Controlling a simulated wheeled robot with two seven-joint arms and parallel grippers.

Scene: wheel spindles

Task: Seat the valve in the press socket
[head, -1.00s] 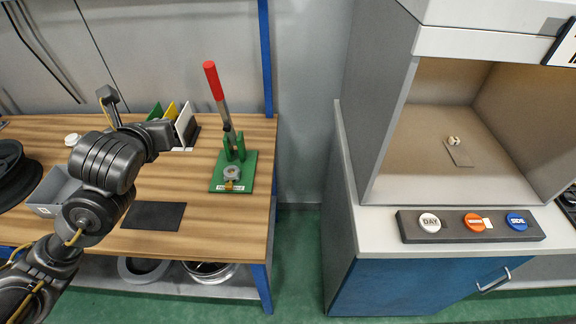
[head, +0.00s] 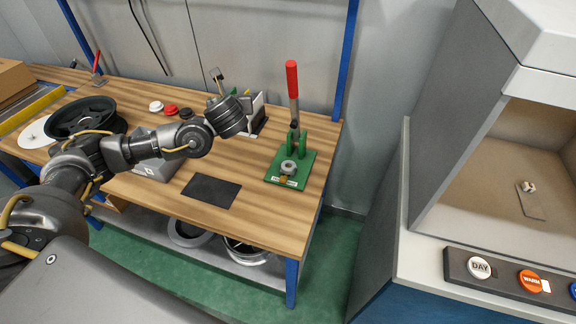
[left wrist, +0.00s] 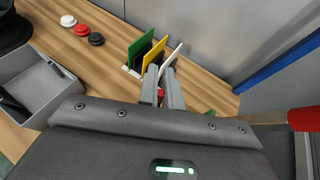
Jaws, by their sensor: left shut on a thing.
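The green lever press (head: 292,165) with its raised red handle (head: 292,78) stands near the table's right end. Its grey ring-shaped socket (head: 288,167) is at the front of the base, with a brass piece below it. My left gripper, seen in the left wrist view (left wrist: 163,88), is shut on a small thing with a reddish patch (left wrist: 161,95). The fingers hide most of it, so I cannot tell if it is the valve. In the head view my left wrist hides its fingers, left of the press. My right gripper is not in view.
A rack with green (left wrist: 141,47), yellow and white panels stands beyond my left fingers. A grey bin (left wrist: 42,85), white, red and black round pieces, and a dark mat (head: 211,191) lie on the table. A grey booth with buttons (head: 480,267) stands at the right.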

